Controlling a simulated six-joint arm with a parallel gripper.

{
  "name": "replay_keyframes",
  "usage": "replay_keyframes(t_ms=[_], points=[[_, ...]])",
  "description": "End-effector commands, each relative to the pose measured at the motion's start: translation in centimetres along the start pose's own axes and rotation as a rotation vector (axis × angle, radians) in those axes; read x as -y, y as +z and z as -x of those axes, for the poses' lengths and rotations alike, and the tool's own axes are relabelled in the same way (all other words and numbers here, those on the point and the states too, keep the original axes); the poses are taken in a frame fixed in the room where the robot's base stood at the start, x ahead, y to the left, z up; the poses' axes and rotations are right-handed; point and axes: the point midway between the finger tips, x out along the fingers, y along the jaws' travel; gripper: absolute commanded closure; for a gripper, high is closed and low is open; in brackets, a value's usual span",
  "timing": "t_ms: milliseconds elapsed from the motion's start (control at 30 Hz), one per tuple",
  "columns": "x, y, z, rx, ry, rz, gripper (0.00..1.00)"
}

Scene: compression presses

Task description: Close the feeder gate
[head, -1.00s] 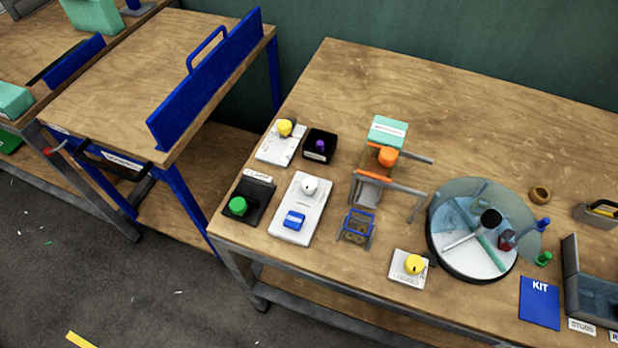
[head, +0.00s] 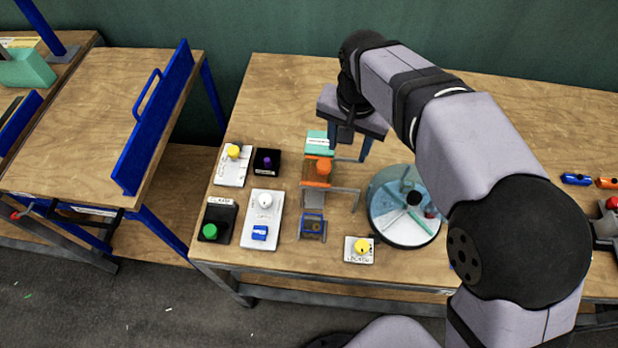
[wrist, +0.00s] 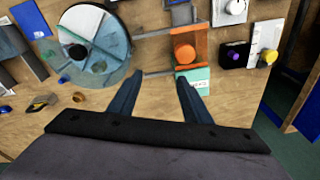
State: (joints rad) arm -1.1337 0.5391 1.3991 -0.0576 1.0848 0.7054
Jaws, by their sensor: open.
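The feeder has a mint block (head: 320,142) at its back, an orange plate (head: 312,181) with an orange knob (head: 323,167), and a grey chute (head: 314,200). A blue-framed catch tray (head: 312,228) stands at the chute's front. The orange plate appears to be the gate; I cannot tell how far open it is. My gripper (head: 349,152) is open and empty, above the table just right of the mint block. In the wrist view its two fingers (wrist: 158,76) point toward the feeder, with the orange knob (wrist: 184,53) beyond the right fingertip. Nothing is between the fingers.
A round turntable with a clear cover (head: 380,215) stands right of the feeder, close to its grey rails (head: 345,190). A white panel (head: 261,218), a black box (head: 266,162) and a yellow-knob plate (head: 360,250) are nearby. The table behind the feeder is clear.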

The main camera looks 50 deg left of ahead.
Motion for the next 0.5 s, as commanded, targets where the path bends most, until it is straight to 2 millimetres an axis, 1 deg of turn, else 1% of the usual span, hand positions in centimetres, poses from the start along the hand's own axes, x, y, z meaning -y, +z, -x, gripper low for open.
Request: replay_keyframes(t_ms=[33,67,100,167,200,233,300,333,400,500], points=[[4.6,1.2,1.7,-0.007,-0.044,-0.016,0.56],[6.9,2.0,2.1,-0.008,-0.068,-0.034,0.56],[9.6,3.3,2.3,-0.003,-0.093,-0.053,0.56],[12.7,5.6,1.8,0.018,-0.104,-0.059,0.56],[13.9,7.4,0.7,0.039,-0.091,-0.047,0.56],[14.4,8.5,-0.1,0.054,-0.077,-0.035,0.56],[14.7,10.5,-2.0,0.083,-0.037,0.001,0.56],[14.8,11.1,-2.6,0.093,-0.023,0.015,0.56],[14.7,12.3,-3.7,0.110,0.003,0.044,0.56],[14.6,13.1,-4.5,0.123,0.026,0.066,0.56]])
